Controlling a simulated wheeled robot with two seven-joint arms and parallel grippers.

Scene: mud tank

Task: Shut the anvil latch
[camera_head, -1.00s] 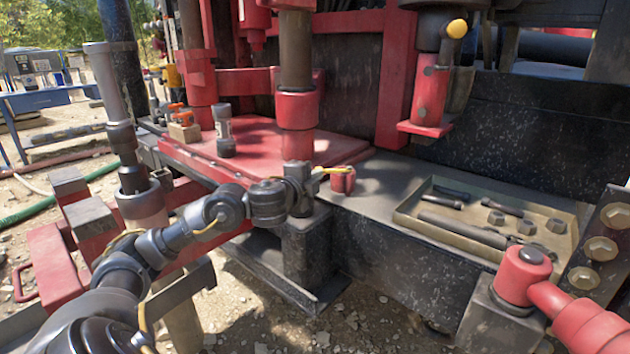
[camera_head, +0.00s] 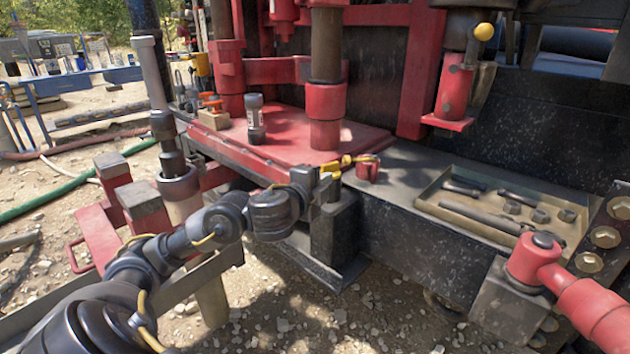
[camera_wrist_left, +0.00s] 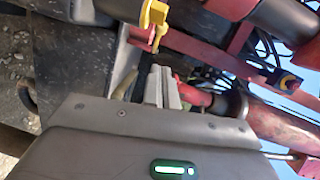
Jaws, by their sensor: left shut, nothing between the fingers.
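A yellow latch piece (camera_head: 348,162) lies at the front edge of the red deck, beside a short red cylinder (camera_head: 367,168). I take it to be the anvil latch; I cannot tell its exact position. My left gripper (camera_head: 328,187) is just left of and in front of it, partly overlapping it from here. In the left wrist view the yellow piece (camera_wrist_left: 154,14) stands just beyond the tips of my left gripper (camera_wrist_left: 163,78). The fingers are shut and hold nothing. A small gap seems to separate them from the yellow piece. My right gripper is out of view.
A red upright column (camera_head: 325,113) rises behind the latch. A tray (camera_head: 432,203) with bolts and tools lies to the right on the dark bench. A red pipe fitting (camera_head: 590,305) fills the lower right. A grey-capped cylinder (camera_head: 255,120) stands on the red deck.

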